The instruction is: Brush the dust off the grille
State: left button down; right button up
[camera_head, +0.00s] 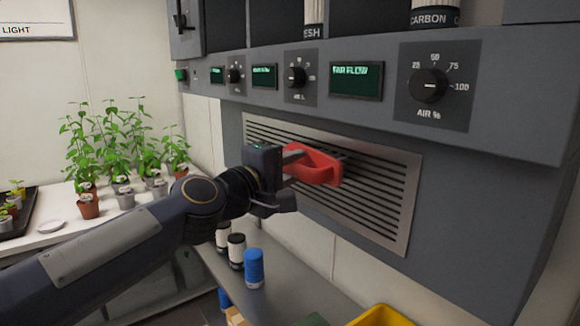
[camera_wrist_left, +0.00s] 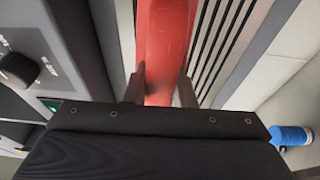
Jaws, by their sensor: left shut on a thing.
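The grille (camera_head: 385,200) is a slatted metal panel set in the dark grey chamber front, under the control row. My left gripper (camera_head: 290,168) is shut on a red brush (camera_head: 316,166) and holds it at the upper left part of the grille. The brush also shows in the left wrist view (camera_wrist_left: 163,50), between the two fingers, with the grille slats (camera_wrist_left: 215,45) beside it. The bristles are mostly hidden, and I cannot tell whether they touch the slats. No dust can be made out clearly. My right gripper is not in view.
Knobs such as the air dial (camera_head: 429,86) and green displays (camera_head: 356,79) stick out above the grille. Below it, a shelf holds a blue bottle (camera_head: 254,268) and white-and-black containers (camera_head: 236,251). A yellow bin (camera_head: 381,316) is at the bottom. Potted plants (camera_head: 88,205) stand left.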

aim_at(302, 175)
pick_arm(q)
jog(key=shift+w+d, duration=0.1)
jog(key=shift+d, duration=0.05)
jog(key=shift+s+d+r+p, duration=0.1)
jog(key=shift+s+d+p, duration=0.4)
jog(key=shift+s, duration=0.35)
jog(key=shift+s+d+p, duration=0.4)
jog(key=shift+s+d, duration=0.2)
jog(key=shift+s, duration=0.2)
jog(key=shift+d, duration=0.1)
jog(key=shift+w+a+b, duration=0.45)
jog(key=shift+w, duration=0.3)
jog(key=shift+w+a+b, duration=0.35)
jog(key=shift+w+a, duration=0.3)
jog(key=shift+w, duration=0.3)
